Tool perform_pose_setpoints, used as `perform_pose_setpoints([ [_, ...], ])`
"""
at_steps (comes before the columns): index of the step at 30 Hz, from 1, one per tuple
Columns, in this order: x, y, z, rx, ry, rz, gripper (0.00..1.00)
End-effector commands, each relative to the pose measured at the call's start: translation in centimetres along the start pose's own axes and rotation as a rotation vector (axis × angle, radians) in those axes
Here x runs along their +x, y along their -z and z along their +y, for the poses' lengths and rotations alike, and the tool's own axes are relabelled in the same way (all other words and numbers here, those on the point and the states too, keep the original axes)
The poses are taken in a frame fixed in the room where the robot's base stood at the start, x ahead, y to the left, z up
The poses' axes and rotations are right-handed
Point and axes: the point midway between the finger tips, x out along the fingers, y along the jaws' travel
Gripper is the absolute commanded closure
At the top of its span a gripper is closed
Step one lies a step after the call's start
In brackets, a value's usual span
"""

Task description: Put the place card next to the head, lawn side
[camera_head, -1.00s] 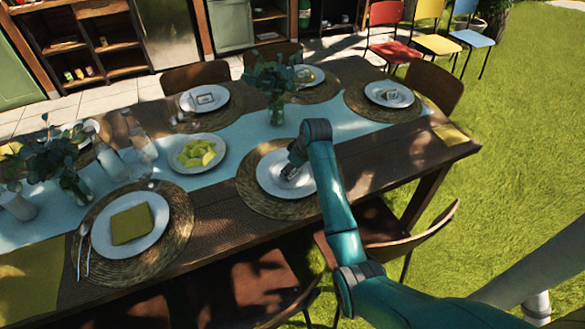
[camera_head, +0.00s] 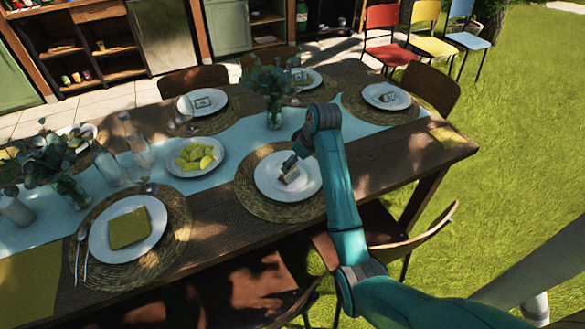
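A small pale place card (camera_head: 290,176) is at the near right white plate (camera_head: 271,186), on a woven mat (camera_head: 248,200). My gripper (camera_head: 289,164) is just above and behind this card, over the plate. It is too small to tell whether its fingers are open or touch the card. Similar cards are on the head plate (camera_head: 386,105) at the right end, the far left plate (camera_head: 218,99) and the far middle plate (camera_head: 315,83).
The near left plate (camera_head: 101,243) bears a yellow-green napkin (camera_head: 129,228). A chair (camera_head: 405,247) stands at the near side, below my arm. Lawn lies right.

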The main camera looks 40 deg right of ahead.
Motion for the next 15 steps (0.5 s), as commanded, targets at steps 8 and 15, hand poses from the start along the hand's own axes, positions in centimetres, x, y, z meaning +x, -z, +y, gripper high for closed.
perform_pose_setpoints([
  [8, -4.0, 0.1, 0.0, 0.001, -0.001, 0.001, 0.03],
  [15, -4.7, 0.0, 0.0, 0.001, 0.000, -0.001, 0.03],
])
